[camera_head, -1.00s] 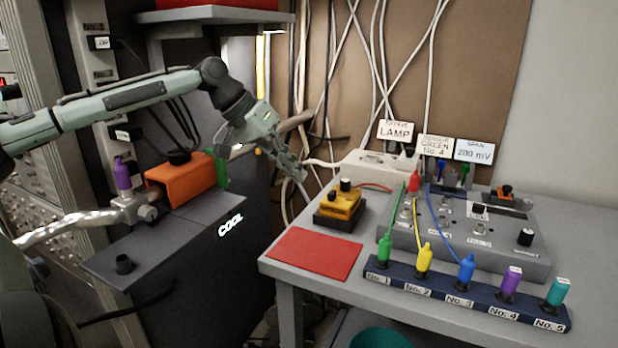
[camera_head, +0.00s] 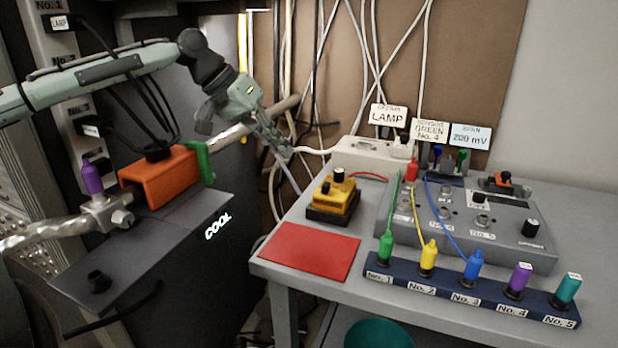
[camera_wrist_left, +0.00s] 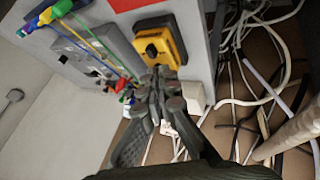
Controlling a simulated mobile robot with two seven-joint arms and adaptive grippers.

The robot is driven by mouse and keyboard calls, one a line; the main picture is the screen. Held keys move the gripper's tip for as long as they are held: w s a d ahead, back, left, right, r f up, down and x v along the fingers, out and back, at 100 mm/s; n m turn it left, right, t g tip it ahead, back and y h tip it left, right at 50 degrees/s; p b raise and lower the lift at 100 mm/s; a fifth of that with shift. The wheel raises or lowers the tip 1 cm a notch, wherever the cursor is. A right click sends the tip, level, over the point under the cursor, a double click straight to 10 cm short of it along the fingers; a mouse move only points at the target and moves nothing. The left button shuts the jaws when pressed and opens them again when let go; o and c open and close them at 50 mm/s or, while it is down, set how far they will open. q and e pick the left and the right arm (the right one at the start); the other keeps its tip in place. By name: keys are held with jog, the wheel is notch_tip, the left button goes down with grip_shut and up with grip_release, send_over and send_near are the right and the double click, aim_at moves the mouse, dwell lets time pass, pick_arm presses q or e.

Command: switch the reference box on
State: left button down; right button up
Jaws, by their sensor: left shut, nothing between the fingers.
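A yellow box with black knobs on a dark base (camera_head: 333,197) stands at the table's back left, with a red lead behind it. No readable label on it names it the reference box. It also shows at the top middle of the left wrist view (camera_wrist_left: 160,45). My left gripper (camera_head: 284,150) is shut and empty, in the air left of and above the yellow box, apart from it in the head view. In the left wrist view its closed fingers (camera_wrist_left: 158,78) point toward the yellow box. My right gripper is not in view.
A grey console (camera_head: 400,235) with coloured leads stands right of the yellow box. A dark blue rack (camera_head: 400,275) of coloured plugs lies in front. A red mat (camera_head: 305,252) is clear. A white power strip (camera_head: 355,152) and hanging cables (camera_head: 345,90) are behind.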

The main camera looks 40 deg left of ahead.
aim_at(326, 188)
pick_arm(q)
jog(key=x, duration=0.8)
jog(key=shift+w+d+f, duration=0.1)
jog(key=shift+w+f, duration=0.1)
jog(key=shift+f, duration=0.15)
jog(key=shift+w+d+f, duration=0.1)
jog(key=shift+w+f, duration=0.05)
jog(key=shift+f, duration=0.1)
jog(key=shift+w+d+f, duration=0.1)
jog(key=shift+w+f, duration=0.05)
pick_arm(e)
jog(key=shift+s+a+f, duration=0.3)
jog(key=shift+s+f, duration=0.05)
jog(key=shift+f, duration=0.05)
pick_arm(q)
jog(key=shift+f, duration=0.1)
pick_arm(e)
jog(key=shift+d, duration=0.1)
